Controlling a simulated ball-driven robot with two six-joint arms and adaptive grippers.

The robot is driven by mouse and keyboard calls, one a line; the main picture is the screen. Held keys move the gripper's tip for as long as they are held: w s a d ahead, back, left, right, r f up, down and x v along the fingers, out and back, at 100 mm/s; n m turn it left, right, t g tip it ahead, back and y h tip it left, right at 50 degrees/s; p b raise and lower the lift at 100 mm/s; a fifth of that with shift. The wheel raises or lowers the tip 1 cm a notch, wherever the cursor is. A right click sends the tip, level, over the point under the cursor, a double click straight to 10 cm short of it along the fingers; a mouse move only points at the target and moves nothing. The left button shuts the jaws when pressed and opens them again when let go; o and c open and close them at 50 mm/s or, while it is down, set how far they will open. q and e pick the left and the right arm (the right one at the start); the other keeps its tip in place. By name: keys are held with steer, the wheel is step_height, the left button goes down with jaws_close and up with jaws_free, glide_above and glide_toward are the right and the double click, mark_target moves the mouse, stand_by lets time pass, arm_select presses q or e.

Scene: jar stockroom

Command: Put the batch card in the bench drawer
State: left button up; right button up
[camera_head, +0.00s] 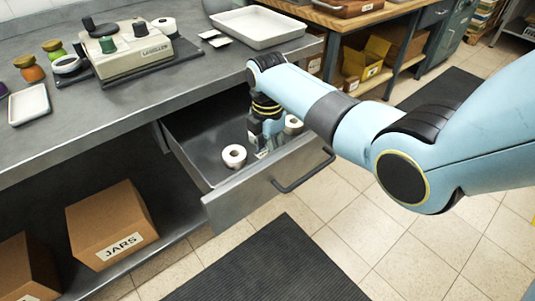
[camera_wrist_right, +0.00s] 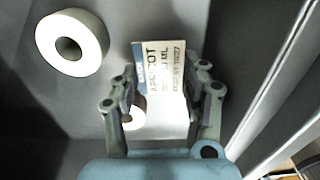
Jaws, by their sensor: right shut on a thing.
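The bench drawer (camera_head: 240,197) is pulled out under the grey bench, with its inside open from above. My right gripper (camera_head: 264,143) reaches down into it, near its front and right side. In the right wrist view the gripper (camera_wrist_right: 162,88) is shut on the batch card (camera_wrist_right: 163,65), a pale card with a blue edge and dark print reading "APRICOT". The drawer floor (camera_wrist_right: 110,20) lies behind the card; I cannot tell whether the card touches it. My left gripper is not in view.
A white tape roll (camera_head: 234,156) lies in the drawer beside the gripper, and another (camera_head: 292,124) shows behind my wrist. The labeller (camera_head: 135,48), jars and trays stand on the bench. The drawer's left and back floor is clear.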

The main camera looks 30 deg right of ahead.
steer(key=shift+w+f, duration=0.1)
steer(key=shift+f, duration=0.4)
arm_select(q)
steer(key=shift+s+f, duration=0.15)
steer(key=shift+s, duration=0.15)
arm_select(e)
steer(key=o, duration=0.8)
steer(key=shift+f, duration=0.1)
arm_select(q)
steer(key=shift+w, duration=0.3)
arm_select(e)
steer(key=shift+o, duration=0.2)
steer(key=shift+r, duration=0.5)
arm_select(q)
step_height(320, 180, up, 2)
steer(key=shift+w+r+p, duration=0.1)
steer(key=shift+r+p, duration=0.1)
steer(key=shift+p, duration=1.05)
arm_select(e)
step_height(320, 180, up, 11)
steer(key=shift+r, duration=0.15)
